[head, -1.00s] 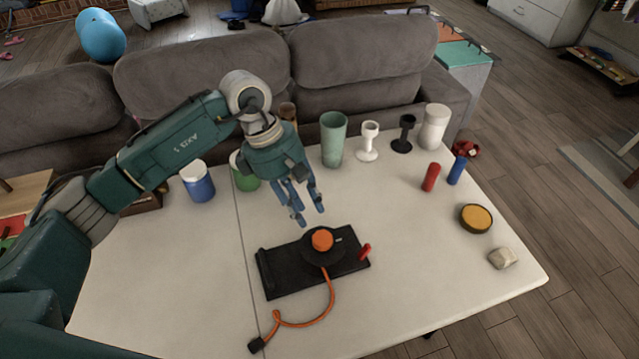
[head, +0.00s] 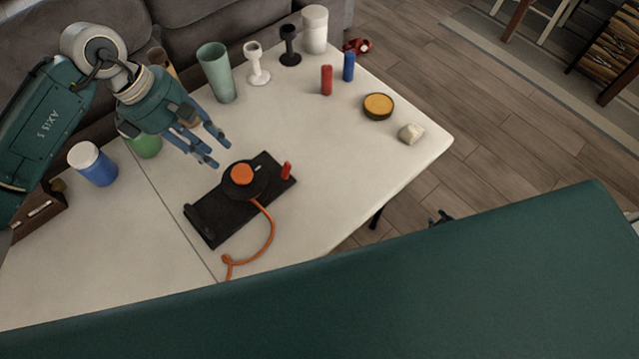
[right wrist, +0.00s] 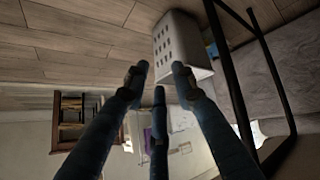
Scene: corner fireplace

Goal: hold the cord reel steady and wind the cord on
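The cord reel (head: 205,217) is a black base on the white table, with a black drum and an orange hub (head: 242,174) on top. A red handle (head: 286,171) stands at its right end. The orange cord (head: 270,235) leaves the drum and curves loosely over the table; its far end is hidden behind my green arm link. My left gripper (head: 217,153) is open and empty, just behind and left of the drum, apart from it. My right gripper (right wrist: 159,80) shows in the right wrist view with fingers spread and nothing between them, away from the reel.
A green tumbler (head: 216,72), white goblet (head: 257,64), black goblet (head: 290,45), white canister (head: 314,30), red cylinder (head: 326,80), blue cylinder (head: 348,66), yellow-topped tin (head: 378,106) and pale stone (head: 411,133) stand behind and right. A blue jar (head: 93,165) stands left.

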